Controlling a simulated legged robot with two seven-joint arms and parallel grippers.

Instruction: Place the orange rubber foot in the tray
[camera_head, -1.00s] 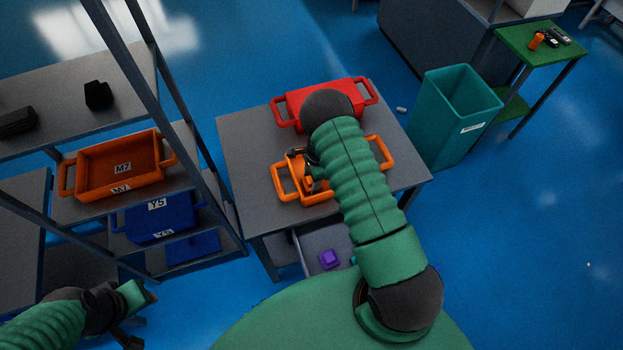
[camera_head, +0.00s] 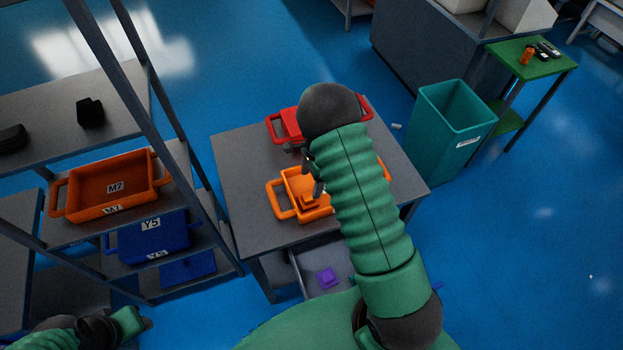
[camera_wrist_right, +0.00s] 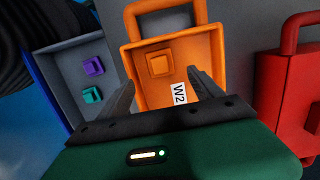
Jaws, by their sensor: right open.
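The orange rubber foot (camera_head: 310,201) is a small square block lying inside the orange tray (camera_head: 273,198) on the grey table. In the right wrist view the foot (camera_wrist_right: 160,63) rests on the floor of the tray (camera_wrist_right: 216,48), near its far left corner and apart from the W2 label. My right gripper (camera_head: 318,178) is above the tray, open and empty, its fingers (camera_wrist_right: 163,92) spread with the foot beyond them. My right arm hides the tray's right part in the head view. My left gripper (camera_head: 136,322) is low at the left edge; its jaws are unclear.
A red bin (camera_head: 275,128) stands behind the tray on the table (camera_head: 237,160). A drawer (camera_head: 310,265) below holds a purple block (camera_head: 327,278). A shelf with an orange M7 bin (camera_head: 153,178) and a blue Y5 bin (camera_head: 180,236) stands left; a teal bin (camera_head: 440,130) stands right.

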